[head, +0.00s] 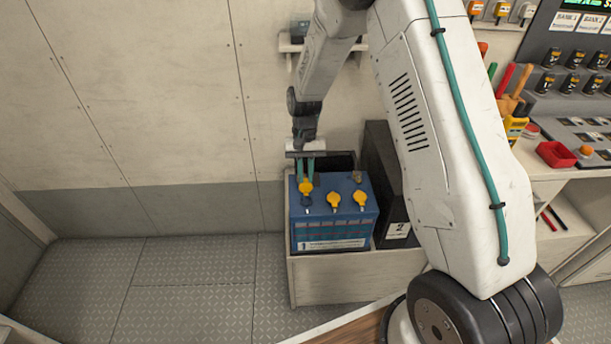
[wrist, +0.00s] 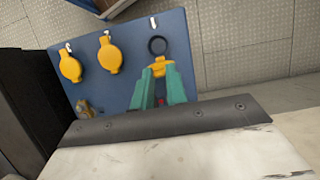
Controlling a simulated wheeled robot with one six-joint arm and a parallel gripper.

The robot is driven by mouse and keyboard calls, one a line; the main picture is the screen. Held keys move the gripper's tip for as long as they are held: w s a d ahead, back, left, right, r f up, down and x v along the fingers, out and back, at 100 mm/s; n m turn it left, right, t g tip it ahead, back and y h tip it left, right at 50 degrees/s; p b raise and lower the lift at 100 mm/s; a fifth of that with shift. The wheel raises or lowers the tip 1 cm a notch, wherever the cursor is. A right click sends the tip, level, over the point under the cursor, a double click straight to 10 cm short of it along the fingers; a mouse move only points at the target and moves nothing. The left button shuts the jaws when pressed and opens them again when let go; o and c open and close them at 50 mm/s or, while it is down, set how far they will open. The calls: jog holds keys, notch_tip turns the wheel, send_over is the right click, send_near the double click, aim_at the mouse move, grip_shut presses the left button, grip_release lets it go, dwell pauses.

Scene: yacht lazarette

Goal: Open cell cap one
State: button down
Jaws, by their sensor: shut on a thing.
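My gripper (head: 307,168) comes down over the left end of the battery in the head view. Its teal fingers (wrist: 160,88) are shut on the leftmost yellow cap (head: 305,187), which also shows in the wrist view (wrist: 157,66). There a dark ring (wrist: 157,46) shows uncovered just beyond the held cap, which looks tilted up from it. The middle cap (head: 334,200) and right cap (head: 360,198) lie flat on the battery. The fingers partly hide the held cap.
A black case (head: 398,235) marked 2 stands right of the battery. The light box (head: 335,287) surrounds the battery's base. A brownish terminal (wrist: 86,108) rises at its corner. A wall stands close behind. Floor plates (head: 185,280) to the left are clear.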

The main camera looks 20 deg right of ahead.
jog(key=shift+w+d+f+g+y, duration=0.15)
jog(key=shift+w+g, duration=0.15)
jog(key=shift+g, duration=0.2)
jog(key=shift+w+d+f+g+y, duration=0.15)
jog(key=shift+w+g, duration=0.15)
jog(key=shift+g, duration=0.2)
jog(key=shift+a+r, duration=0.1)
jog(key=c, duration=1.4)
grip_release()
jog(key=v, duration=0.7)
jog(key=shift+w+r, duration=0.25)
jog(key=shift+r, duration=0.1)
